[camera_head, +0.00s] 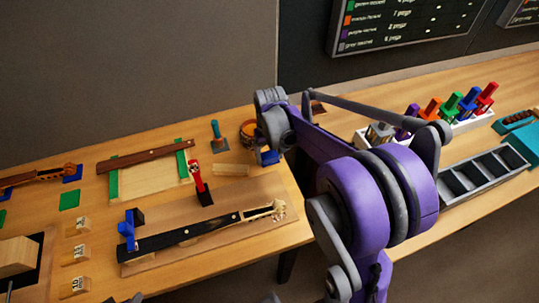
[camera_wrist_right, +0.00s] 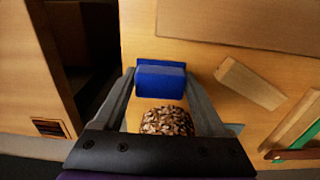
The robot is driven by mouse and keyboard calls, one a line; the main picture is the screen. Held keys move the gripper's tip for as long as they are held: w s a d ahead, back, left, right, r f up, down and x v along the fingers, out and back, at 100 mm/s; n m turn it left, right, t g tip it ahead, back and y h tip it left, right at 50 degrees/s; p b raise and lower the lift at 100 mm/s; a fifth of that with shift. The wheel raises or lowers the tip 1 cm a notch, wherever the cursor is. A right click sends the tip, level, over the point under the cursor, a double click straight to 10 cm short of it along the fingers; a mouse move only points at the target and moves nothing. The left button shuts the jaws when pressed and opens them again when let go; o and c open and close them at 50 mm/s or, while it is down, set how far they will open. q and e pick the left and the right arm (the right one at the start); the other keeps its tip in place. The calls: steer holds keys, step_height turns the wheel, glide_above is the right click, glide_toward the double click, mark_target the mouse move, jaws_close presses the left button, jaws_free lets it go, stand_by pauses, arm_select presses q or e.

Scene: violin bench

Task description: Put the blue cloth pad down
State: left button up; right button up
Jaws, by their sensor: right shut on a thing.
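The blue cloth pad (camera_wrist_right: 160,80) is between the fingertips of my right gripper (camera_wrist_right: 161,74) in the right wrist view. That gripper is shut on it, over the wooden bench top. I cannot tell whether the pad touches the wood. In the head view a small part of the blue pad (camera_head: 268,157) shows beside my purple arm, which hides most of the right gripper. My left gripper cannot be made out in either view.
A round container of speckled brown bits (camera_wrist_right: 166,121) is close to the pad. A wooden block (camera_wrist_right: 250,83) lies to its right. In the head view a violin neck on a board (camera_head: 190,238), a red-topped tool (camera_head: 198,175) and a grey compartment tray (camera_head: 480,178) stand nearby.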

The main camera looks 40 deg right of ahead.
mark_target(270, 155)
steer(key=shift+s+a+f, duration=0.15)
steer(key=shift+s+f, duration=0.15)
steer(key=shift+f, duration=0.25)
steer(key=o, duration=1.5)
steer(key=shift+b, duration=0.3)
steer(key=shift+o, duration=0.2)
steer(key=shift+r+p, duration=0.45)
steer(key=shift+r, duration=0.05)
step_height(270, 155, up, 12)
steer(key=p, duration=0.1)
steer(key=shift+w+r, duration=0.15)
steer(key=shift+r, duration=0.05)
steer(key=shift+f, duration=0.1)
